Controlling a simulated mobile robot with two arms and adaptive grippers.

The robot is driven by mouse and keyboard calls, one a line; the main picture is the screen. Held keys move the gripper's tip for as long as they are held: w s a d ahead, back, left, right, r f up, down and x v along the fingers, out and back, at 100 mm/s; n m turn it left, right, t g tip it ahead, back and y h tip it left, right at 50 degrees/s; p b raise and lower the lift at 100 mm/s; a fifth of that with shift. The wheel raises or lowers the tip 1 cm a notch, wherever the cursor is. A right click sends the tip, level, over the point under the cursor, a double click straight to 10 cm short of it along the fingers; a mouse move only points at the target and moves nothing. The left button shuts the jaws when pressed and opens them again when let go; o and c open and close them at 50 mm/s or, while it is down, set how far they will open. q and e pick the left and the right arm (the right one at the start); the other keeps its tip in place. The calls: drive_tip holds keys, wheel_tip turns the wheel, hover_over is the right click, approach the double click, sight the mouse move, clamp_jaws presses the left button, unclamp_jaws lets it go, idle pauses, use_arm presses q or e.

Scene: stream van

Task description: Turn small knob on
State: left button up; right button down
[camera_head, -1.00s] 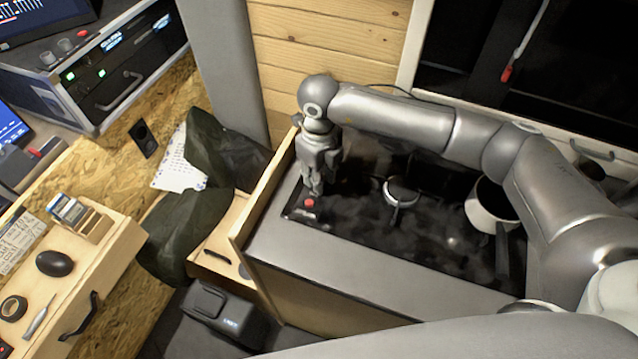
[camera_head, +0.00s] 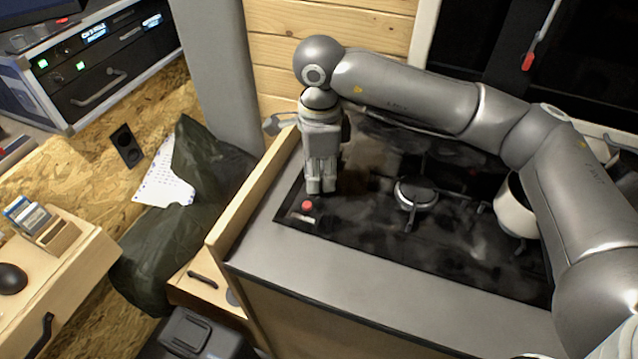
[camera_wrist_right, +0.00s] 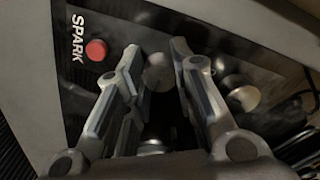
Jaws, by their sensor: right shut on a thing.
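My right gripper (camera_head: 321,189) points down at the left end of the black stove top (camera_head: 350,235), just behind the red spark button (camera_head: 307,205). In the right wrist view, my right gripper (camera_wrist_right: 157,60) has its fingers on either side of a small round grey knob (camera_wrist_right: 158,78) and is shut on it. A second round knob (camera_wrist_right: 240,93) sits outside the right finger. The red button (camera_wrist_right: 96,50) beside the SPARK label lies left of the left finger. In the head view the gripper hides the knobs. My left gripper is not in view.
A burner (camera_head: 415,194) and a white pot (camera_head: 515,208) are on the stove to the right, under my right arm. A wooden side board (camera_head: 252,200) edges the stove on the left. The grey counter front (camera_head: 380,285) is clear.

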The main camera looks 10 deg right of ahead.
sight(320, 175)
drive_tip(key=shift+n+b, duration=0.75)
drive_tip(key=shift+n, duration=0.15)
drive_tip(key=shift+r, duration=0.1)
drive_tip(key=shift+w, duration=0.1)
drive_tip(key=c, duration=1.2)
unclamp_jaws()
wheel_tip(320, 175, up, 12)
drive_tip(key=shift+f, duration=0.1)
